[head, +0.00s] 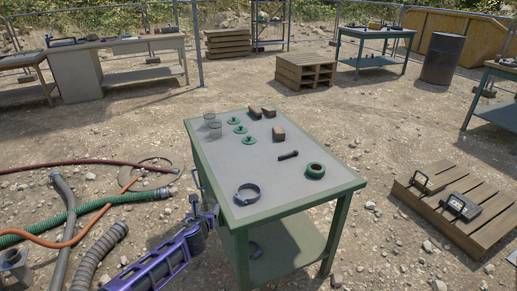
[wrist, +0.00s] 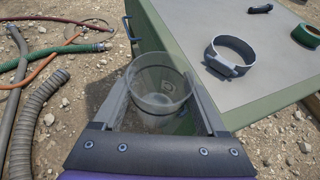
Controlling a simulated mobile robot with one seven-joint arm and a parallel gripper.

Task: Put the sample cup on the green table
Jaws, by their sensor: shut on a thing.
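The sample cup, a clear see-through cup (wrist: 160,88), stands between the two fingers of my gripper (wrist: 165,110) in the wrist view. My gripper is shut on it. In the head view my gripper (head: 203,208) is at the left side of the green table (head: 275,198), near its front left corner; the cup is hard to make out there. The table has a green frame and a grey top, and its edge also shows in the wrist view (wrist: 190,40). The held cup appears beside the table edge, not over the top.
On the tabletop are a grey hose clamp (head: 247,193), a green ring (head: 316,170), a dark bolt (head: 288,155), brown blocks (head: 278,133), green pieces (head: 240,129) and clear cups (head: 215,130). The middle left is bare. Hoses (head: 90,210) lie on the ground left.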

